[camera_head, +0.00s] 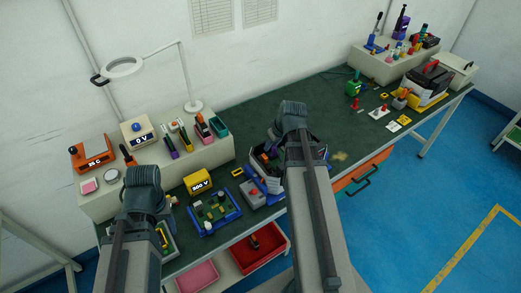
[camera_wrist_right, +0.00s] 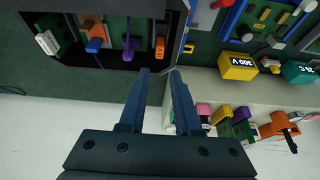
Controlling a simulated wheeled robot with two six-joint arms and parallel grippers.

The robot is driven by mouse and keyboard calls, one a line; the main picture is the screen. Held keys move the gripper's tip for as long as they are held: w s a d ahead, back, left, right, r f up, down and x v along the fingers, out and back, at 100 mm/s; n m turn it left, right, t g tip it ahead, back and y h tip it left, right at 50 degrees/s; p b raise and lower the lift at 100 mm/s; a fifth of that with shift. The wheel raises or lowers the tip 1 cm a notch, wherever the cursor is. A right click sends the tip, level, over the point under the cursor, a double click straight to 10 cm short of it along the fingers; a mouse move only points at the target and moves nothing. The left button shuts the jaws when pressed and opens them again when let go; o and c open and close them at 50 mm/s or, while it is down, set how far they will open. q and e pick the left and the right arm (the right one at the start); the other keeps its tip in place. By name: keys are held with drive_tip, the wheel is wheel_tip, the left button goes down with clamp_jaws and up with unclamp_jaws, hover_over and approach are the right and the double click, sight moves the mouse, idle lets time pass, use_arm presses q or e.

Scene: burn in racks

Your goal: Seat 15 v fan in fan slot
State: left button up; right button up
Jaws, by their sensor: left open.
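A yellow 300 V display (camera_head: 199,182) and a blue-framed board (camera_head: 212,212) stand left of the housing. A raised shelf (camera_head: 215,150) behind holds instruments and coloured parts. Red (camera_head: 262,250) and pink (camera_head: 197,277) bins sit below. Bare green bench (camera_head: 325,110) lies behind my right arm.

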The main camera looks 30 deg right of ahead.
drive_tip(key=s+a+n+g, duration=0.1)
drive_tip(key=s+a, duration=0.3)
drive_tip(key=a, duration=0.6)
drive_tip(key=s+a+f+n+g+h, duration=0.1)
drive_tip(key=s+a, duration=0.3)
drive_tip(key=a, duration=0.6)
drive_tip(key=s+a+n+g, duration=0.1)
drive_tip(key=s+a+g, duration=0.2)
drive_tip(key=a, duration=0.8)
drive_tip(key=shift+s+f+h, duration=0.3)
drive_tip(key=shift+s+h, duration=0.1)
drive_tip(key=shift+s, duration=0.05)
wheel_tip(320, 180, down, 5)
drive_tip(key=b, duration=0.4)
drive_tip(key=shift+r+b, duration=0.1)
drive_tip(key=shift+b, duration=0.3)
